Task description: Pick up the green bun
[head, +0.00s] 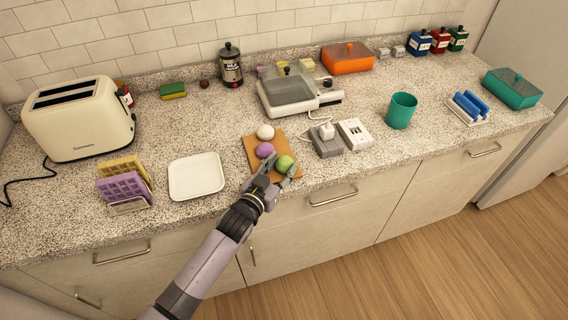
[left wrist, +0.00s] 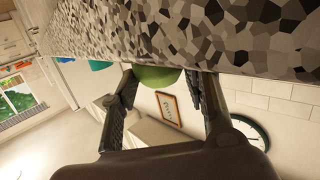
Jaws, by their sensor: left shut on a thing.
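The green bun (head: 285,162) is at the front right of a wooden cutting board (head: 288,146) on the counter. It also shows in the left wrist view (left wrist: 157,77) between my fingers. My left gripper (head: 279,169) reaches in from the front edge and is shut on the green bun, with a finger on either side of it. I cannot tell whether the bun is clear of the board. A purple bun (head: 265,150) and a white bun (head: 265,132) lie behind and to the left on the same board. My right gripper is not in view.
A white square plate (head: 196,177) lies left of the board. Purple and yellow waffles in a rack (head: 127,206) and a toaster (head: 80,118) stand farther left. Power sockets (head: 326,146) are close right, a grill (head: 288,95) behind, and a teal cup (head: 401,110) farther right.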

